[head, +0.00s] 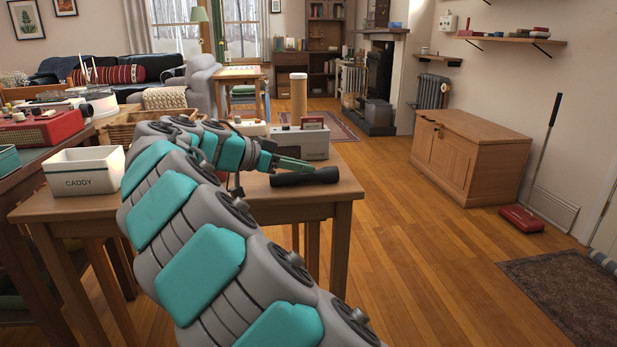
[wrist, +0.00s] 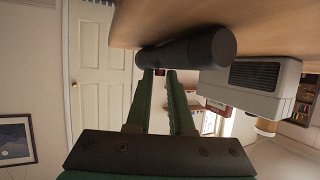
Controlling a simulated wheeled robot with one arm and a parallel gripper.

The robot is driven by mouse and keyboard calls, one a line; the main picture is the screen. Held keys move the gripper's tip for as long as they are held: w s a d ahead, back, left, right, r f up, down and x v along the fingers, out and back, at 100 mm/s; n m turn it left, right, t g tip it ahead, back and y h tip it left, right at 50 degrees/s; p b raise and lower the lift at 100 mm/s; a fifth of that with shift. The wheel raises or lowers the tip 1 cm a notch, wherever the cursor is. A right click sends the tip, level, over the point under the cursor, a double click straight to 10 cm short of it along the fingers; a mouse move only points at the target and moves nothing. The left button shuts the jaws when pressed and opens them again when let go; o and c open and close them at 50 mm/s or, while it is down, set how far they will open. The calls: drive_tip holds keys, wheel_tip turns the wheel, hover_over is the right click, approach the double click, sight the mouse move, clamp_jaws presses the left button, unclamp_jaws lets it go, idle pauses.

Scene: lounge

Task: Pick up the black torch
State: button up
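The black torch (head: 305,176) lies on its side near the right front edge of the small wooden table (head: 330,192). In the wrist view, the torch (wrist: 185,50) stretches across the upper middle, just beyond my fingertips, with the tabletop along the top of the picture. My gripper (head: 296,164) comes in from the left, close beside the torch. In the wrist view, its two green fingers (wrist: 160,76) stand apart with an empty gap between them. Whether a fingertip touches the torch cannot be told.
A grey box-like device (head: 302,143) stands behind the torch, and a tall tan cylinder (head: 298,98) behind that. A white caddy (head: 85,172) and a wicker basket (head: 118,132) are at the left. Open floor lies right of the table.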

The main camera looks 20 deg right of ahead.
clamp_jaws()
